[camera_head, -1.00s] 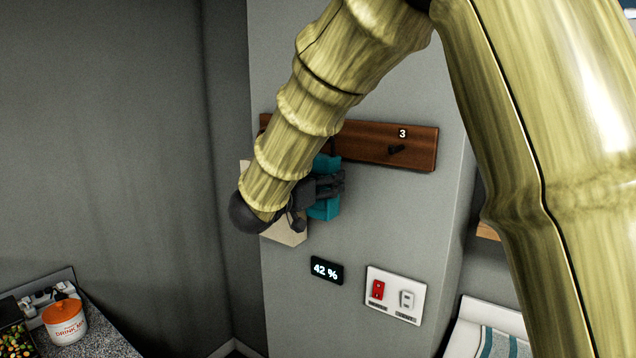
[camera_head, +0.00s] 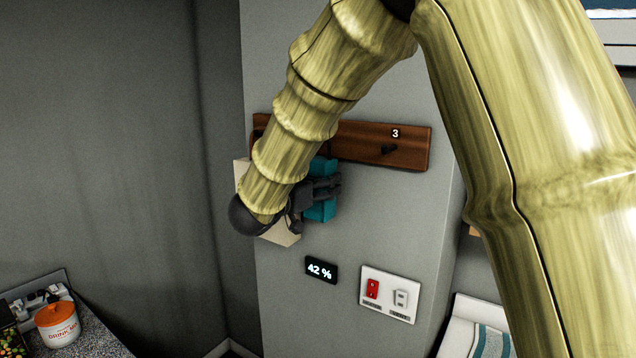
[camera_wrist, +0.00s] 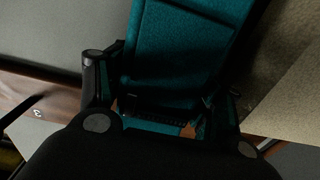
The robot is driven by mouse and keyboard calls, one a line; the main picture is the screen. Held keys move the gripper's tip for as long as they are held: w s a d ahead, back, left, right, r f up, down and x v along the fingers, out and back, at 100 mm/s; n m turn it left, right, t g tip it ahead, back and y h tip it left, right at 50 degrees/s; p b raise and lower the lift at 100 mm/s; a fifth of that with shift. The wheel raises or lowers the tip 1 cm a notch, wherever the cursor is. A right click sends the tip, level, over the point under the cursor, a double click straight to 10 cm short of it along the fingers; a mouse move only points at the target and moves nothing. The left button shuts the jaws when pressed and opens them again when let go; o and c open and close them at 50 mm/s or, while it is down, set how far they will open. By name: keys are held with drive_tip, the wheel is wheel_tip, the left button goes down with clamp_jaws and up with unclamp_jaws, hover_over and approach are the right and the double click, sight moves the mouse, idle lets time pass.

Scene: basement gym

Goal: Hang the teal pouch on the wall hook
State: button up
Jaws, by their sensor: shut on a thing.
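The teal pouch (camera_head: 322,208) is held in front of the wall, just below the wooden hook board (camera_head: 360,144). In the wrist view the pouch (camera_wrist: 185,45) fills the space between the two fingers. My gripper (camera_head: 328,189) is shut on it; the gripper also shows in the wrist view (camera_wrist: 165,100). A dark hook (camera_head: 389,149) under the label 3 sticks out of the board, right of the pouch, and is empty. My arm hides the left part of the board and any hooks there. I cannot tell whether the pouch touches a hook.
A cream item (camera_head: 282,233) is on the wall behind my gripper. Below are a 42 % display (camera_head: 320,270) and a switch plate (camera_head: 388,293). A striped towel (camera_head: 490,341) is at lower right. An orange-lidded tub (camera_head: 57,323) stands on a counter at lower left.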

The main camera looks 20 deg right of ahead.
drive_tip(key=o, duration=1.2)
